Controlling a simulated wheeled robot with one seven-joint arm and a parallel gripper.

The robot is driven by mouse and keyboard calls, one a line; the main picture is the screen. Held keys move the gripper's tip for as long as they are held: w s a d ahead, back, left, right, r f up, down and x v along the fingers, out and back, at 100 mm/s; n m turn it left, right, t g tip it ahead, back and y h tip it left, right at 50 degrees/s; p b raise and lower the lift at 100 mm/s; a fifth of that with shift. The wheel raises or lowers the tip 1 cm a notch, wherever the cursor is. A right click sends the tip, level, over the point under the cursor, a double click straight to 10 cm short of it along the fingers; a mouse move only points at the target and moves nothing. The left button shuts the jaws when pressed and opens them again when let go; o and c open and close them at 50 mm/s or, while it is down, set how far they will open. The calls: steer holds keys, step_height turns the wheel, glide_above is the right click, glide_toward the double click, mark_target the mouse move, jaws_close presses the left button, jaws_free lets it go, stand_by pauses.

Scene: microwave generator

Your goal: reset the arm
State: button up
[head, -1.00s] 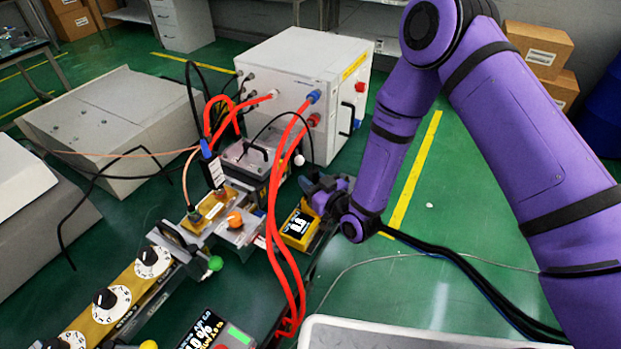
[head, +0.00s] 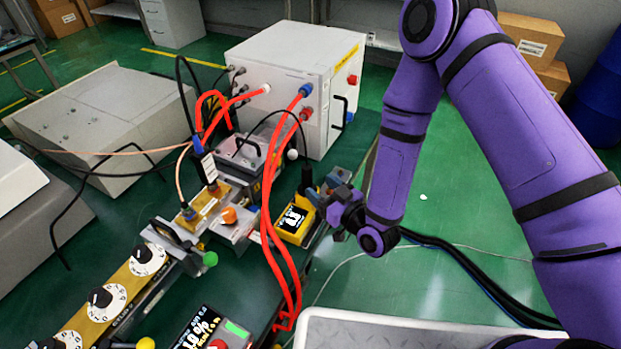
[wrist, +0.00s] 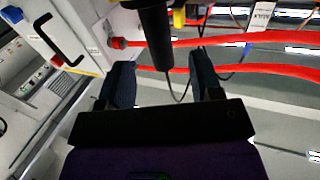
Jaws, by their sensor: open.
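My purple arm reaches in from the right in the head view. My gripper (head: 325,188) is open and holds nothing, just right of a small yellow meter (head: 295,219) with a lit display. In the wrist view my two dark fingers (wrist: 161,75) stand apart. A black cylinder (wrist: 153,32) shows ahead of the gap between them; it looks like the upright black piece (head: 306,180) behind the yellow meter. I cannot tell how far it is from the fingertips.
Red cables (head: 269,215) loop from the white power box (head: 291,85) over the bench beside the gripper; they cross the wrist view (wrist: 232,40). A long rail with white dials (head: 107,302) runs lower left. Green floor (head: 450,200) is open on the right.

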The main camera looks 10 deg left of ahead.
steer(key=w+d+r+m+g+h, duration=0.1)
steer(key=w+d+r+h, duration=0.3)
steer(key=d+r, duration=0.5)
steer(key=w+d+r+h, duration=0.4)
steer(key=d+r, duration=0.2)
steer(key=r, duration=0.5)
steer(key=s+d+r+m+g+h, duration=0.1)
steer(key=s+d+r+m+h, duration=0.4)
steer(key=d+r, duration=0.6)
steer(key=s+d+r+m+g, duration=0.1)
steer(key=s+d+r, duration=0.2)
steer(key=s, duration=0.4)
steer(key=s+d+r+m+g, duration=0.1)
steer(key=s+d+r, duration=0.3)
steer(key=s, duration=0.3)
steer(key=shift+s+g+h, duration=0.25)
steer(key=shift+g+h, duration=0.05)
steer(key=shift+g, duration=0.1)
steer(key=s, duration=0.3)
steer(key=s+d+r+m+g, duration=0.1)
steer(key=s, duration=0.2)
steer(key=s+d+m, duration=0.1)
steer(key=s, duration=0.2)
steer(key=shift+s+r+g, duration=0.15)
steer(key=shift+r+g, duration=0.15)
